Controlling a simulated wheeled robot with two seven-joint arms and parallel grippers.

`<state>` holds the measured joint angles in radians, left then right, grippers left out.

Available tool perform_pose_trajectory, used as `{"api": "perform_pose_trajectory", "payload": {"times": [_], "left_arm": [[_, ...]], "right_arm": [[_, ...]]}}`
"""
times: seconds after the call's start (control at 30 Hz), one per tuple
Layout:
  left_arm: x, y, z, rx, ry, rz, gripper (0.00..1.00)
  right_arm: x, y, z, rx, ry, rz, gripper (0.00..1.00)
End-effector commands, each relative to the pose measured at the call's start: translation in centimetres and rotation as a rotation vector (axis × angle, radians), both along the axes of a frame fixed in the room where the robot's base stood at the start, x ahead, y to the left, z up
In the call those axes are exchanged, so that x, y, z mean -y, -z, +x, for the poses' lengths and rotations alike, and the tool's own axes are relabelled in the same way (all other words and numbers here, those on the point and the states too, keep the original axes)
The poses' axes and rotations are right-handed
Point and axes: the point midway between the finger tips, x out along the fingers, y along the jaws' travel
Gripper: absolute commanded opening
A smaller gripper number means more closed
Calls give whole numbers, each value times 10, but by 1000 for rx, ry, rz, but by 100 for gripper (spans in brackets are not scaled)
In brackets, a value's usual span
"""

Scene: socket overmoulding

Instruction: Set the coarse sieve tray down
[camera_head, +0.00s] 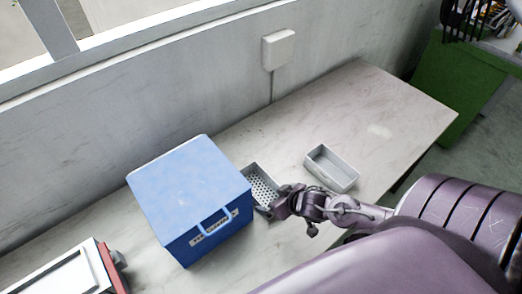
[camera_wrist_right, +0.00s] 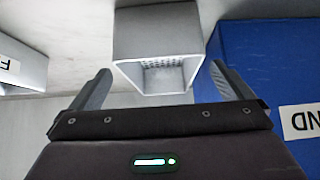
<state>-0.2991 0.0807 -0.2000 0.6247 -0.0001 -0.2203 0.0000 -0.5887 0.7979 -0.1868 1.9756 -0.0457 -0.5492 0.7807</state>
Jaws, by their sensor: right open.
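The coarse sieve tray (camera_head: 261,183), a grey open tray with a perforated bottom, is on the table close beside the blue box. It also shows in the right wrist view (camera_wrist_right: 157,35), its near end between the spread fingers. My right gripper (camera_head: 266,206) is at the tray's near end and partly covers it in the head view. In the right wrist view the right gripper (camera_wrist_right: 160,75) is open, with a gap between each finger and the tray. My left gripper is not in view.
A blue box (camera_head: 188,190) with a handle and label stands left of the sieve tray. A plain grey tray (camera_head: 331,168) lies to the right. A white-and-red device (camera_head: 75,277) is at lower left. The table's far right (camera_head: 390,115) is clear.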

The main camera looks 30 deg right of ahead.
Motion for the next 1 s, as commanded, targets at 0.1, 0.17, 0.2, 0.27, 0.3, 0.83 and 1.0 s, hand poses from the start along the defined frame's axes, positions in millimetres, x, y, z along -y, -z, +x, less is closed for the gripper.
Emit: {"api": "perform_pose_trajectory", "payload": {"times": [0.1, 0.17, 0.2, 0.27, 0.3, 0.83, 1.0], "left_arm": [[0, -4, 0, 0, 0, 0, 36], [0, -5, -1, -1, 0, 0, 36], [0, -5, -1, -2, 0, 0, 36], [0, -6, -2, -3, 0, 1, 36], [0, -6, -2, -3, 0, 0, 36], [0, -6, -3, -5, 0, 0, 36], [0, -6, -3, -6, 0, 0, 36]], "right_arm": [[-1, -2, 21, 5, 2, 1, 100], [-2, -2, 30, 3, 1, 0, 100], [-3, -2, 35, 3, 1, 0, 100], [-3, -2, 40, 2, 1, 0, 100], [-3, -1, 43, 2, 1, 1, 100], [-6, 32, 85, 1, 2, -1, 100], [-7, 37, 89, 1, -1, -1, 100]]}}
